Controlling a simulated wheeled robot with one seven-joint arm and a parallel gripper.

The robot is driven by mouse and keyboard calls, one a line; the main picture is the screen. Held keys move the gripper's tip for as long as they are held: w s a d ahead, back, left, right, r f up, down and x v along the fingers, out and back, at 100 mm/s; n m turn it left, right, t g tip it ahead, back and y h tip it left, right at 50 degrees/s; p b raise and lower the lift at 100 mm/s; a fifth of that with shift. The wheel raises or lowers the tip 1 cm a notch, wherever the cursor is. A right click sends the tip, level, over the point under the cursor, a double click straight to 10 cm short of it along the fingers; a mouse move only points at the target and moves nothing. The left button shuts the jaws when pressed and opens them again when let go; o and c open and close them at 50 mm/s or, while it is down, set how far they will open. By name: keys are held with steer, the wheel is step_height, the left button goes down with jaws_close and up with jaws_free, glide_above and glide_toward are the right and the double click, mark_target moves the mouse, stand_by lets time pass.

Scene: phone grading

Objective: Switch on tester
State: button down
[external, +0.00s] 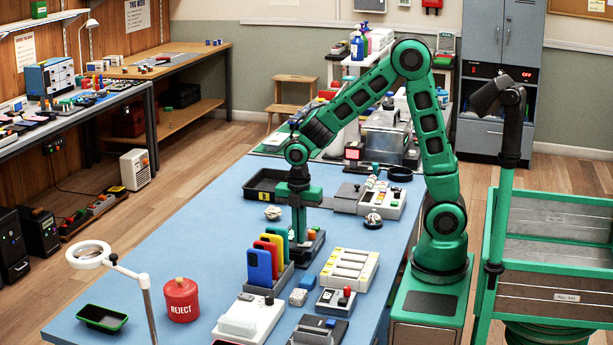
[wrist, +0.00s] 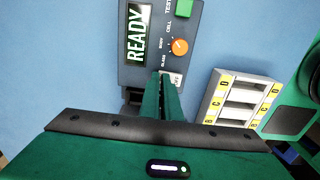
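The tester (external: 313,246) is a dark grey box on the blue table, below my gripper (external: 298,236) in the external view. In the wrist view the tester (wrist: 138,76) shows a lit screen (wrist: 138,35) reading READY. It also has an orange knob (wrist: 179,46) and part of a green button (wrist: 185,8) marked TEST. A small pale labelled part (wrist: 177,77), perhaps a switch, sits by my fingertips (wrist: 166,78) and is partly hidden by them. My fingers are together with nothing visible between them. I cannot tell whether they touch the tester.
A rack of upright coloured phones (external: 263,262) stands close in front of the tester. A pale slotted tray (external: 348,270) lies to its right, also seen in the wrist view (wrist: 238,97). A black tray (external: 268,186) is behind. Bare blue table lies to the left.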

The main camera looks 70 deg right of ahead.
steer(key=shift+s+f+g, duration=0.25)
steer(key=shift+f+g, duration=0.15)
steer(key=shift+f, duration=0.1)
steer(key=shift+s, duration=0.5)
steer(key=shift+w+r, duration=0.3)
step_height(320, 180, up, 14)
steer(key=w, duration=0.2)
steer(key=shift+w, duration=0.4)
steer(key=s+d+m, duration=1.3)
steer(key=s+d, duration=0.1)
steer(key=s+d+f+m, duration=0.2)
steer(key=s+m, duration=0.3)
steer(key=s, duration=0.1)
steer(key=s+d+f+m, duration=0.2)
steer(key=s+m, duration=0.4)
steer(key=s, duration=0.1)
steer(key=shift+t, duration=0.4)
